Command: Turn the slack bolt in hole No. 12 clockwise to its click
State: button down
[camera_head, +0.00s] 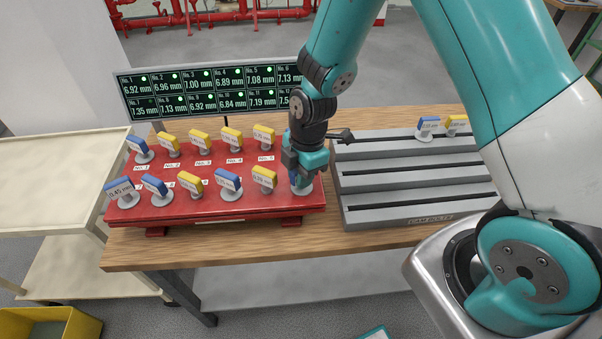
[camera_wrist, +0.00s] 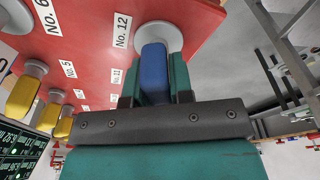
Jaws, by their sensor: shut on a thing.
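In the wrist view the slack bolt in hole No. 12 has a blue grip (camera_wrist: 154,68) and a pale round flange (camera_wrist: 160,35) at the red plate. The label No. 12 (camera_wrist: 122,30) is just left of it. My gripper (camera_head: 301,178) is at the right front end of the red plate (camera_head: 225,211). Its two fingers stand on either side of the blue grip and are shut on it. In the head view the gripper hides most of this bolt. The display (camera_head: 215,92) shows rows of millimetre readings with green lamps; my arm partly covers the No. 12 reading.
Several other blue and yellow bolts stand in two rows on the plate, such as the neighbouring yellow one (camera_head: 264,178). Bare wood shows along the table's front (camera_head: 250,240).

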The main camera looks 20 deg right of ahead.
jog(key=m, duration=0.5)
jog(key=shift+t, duration=0.4)
jog(key=shift+m, duration=0.6)
jog(key=m, duration=0.4)
jog(key=shift+f+t, duration=0.1)
jog(key=shift+t, duration=0.3)
jog(key=shift+m+h, duration=0.4)
jog(key=shift+m, duration=0.5)
jog(key=c, duration=0.9)
grip_release()
jog(key=shift+w, duration=0.1)
